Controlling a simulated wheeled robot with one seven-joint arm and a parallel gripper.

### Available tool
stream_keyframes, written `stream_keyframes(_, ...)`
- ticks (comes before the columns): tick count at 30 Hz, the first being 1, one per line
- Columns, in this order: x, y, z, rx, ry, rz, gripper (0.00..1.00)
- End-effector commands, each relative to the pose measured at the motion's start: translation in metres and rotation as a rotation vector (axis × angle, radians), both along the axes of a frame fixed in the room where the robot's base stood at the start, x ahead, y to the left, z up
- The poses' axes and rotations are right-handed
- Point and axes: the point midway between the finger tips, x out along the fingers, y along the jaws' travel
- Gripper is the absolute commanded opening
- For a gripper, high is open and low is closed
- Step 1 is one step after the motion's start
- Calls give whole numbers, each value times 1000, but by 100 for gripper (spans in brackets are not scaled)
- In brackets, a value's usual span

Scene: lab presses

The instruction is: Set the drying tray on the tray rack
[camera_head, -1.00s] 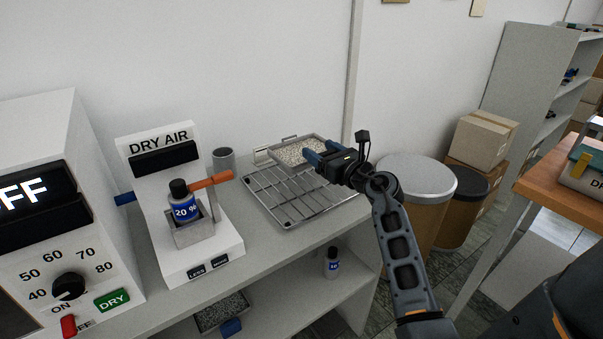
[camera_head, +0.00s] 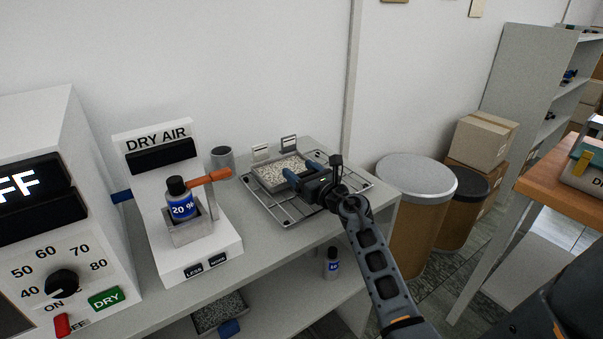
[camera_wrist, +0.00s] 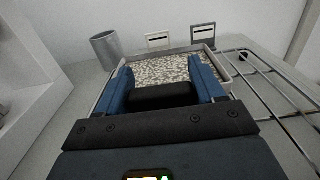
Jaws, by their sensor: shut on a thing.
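The drying tray (camera_head: 262,183) is a shallow metal tray full of pale granules. It also shows in the wrist view (camera_wrist: 101,103), beyond and between my blue fingers. My gripper (camera_head: 303,176) is shut on the tray at its near right side. The tray rack (camera_head: 281,215) is a wire grid on the grey bench top. In the head view the tray overlaps the rack's back left part and looks roughly level. I cannot tell whether it touches the wires. In the wrist view the rack (camera_wrist: 262,73) extends out to the right of the tray.
A grey cup (camera_head: 222,160) and two small card holders (camera_head: 289,143) stand behind the rack. A DRY AIR device (camera_head: 155,150) with a blue 20 % bottle (camera_head: 181,205) stands left. A lidded drum (camera_head: 416,180) is right of the bench. Bare rack shows at the right.

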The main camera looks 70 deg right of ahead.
Motion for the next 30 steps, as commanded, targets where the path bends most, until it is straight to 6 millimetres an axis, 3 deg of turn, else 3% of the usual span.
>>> stream_keyframes(3, 0, 0, -3, -1, -1, 0, 25)
stream_keyframes(4, 0, 0, -3, 0, 0, 0, 69)
stream_keyframes(12, 0, 0, -2, 0, 0, 0, 93)
stream_keyframes(22, -2, 1, 0, 1, 1, 0, 93)
stream_keyframes(30, -41, 26, -2, 1, 3, 1, 93)
